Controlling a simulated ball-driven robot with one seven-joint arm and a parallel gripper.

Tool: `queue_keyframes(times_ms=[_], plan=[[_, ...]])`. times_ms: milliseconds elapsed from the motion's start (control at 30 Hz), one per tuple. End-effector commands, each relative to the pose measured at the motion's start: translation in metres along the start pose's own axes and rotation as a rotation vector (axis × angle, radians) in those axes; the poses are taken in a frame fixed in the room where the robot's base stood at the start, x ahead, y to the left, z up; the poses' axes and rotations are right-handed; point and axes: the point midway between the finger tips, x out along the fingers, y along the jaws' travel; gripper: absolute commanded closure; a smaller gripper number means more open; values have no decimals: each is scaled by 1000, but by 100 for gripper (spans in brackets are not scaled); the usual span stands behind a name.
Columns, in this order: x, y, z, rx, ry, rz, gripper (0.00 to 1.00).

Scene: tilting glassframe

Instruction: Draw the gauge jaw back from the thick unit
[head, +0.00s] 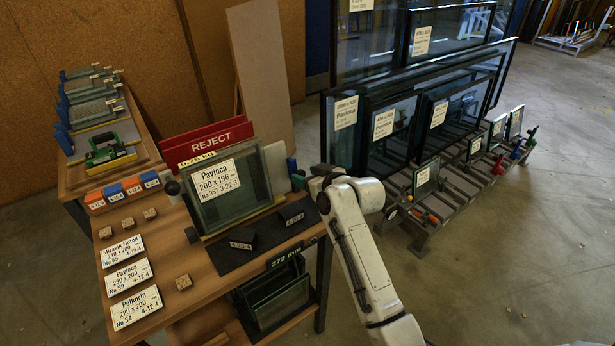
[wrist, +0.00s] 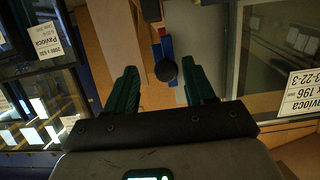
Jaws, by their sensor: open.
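The thick glass unit (head: 230,188), with a white Pavioca 200 x 196 label, stands upright in a dark frame on the bench. Its label and glass also show at the right of the wrist view (wrist: 266,55). A round black knob (wrist: 166,71) shows between the fingertips, with no visible contact. My wrist hides much of this area in the head view.
A red REJECT board (head: 210,142) stands behind the unit. Black blocks (head: 242,238) lie on the dark mat in front. Label cards (head: 126,276) and small wooden blocks lie at the left. A rack of large framed panes (head: 400,130) stands on the right, near my arm.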

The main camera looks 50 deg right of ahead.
Motion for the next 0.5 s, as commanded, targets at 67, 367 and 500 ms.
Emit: queue_keyframes(times_ms=[67, 367, 500], plan=[[0, -1, 0, 0, 0, -1, 46], [-19, -1, 1, 0, 0, -1, 46], [-45, 0, 1, 0, 0, 0, 46]])
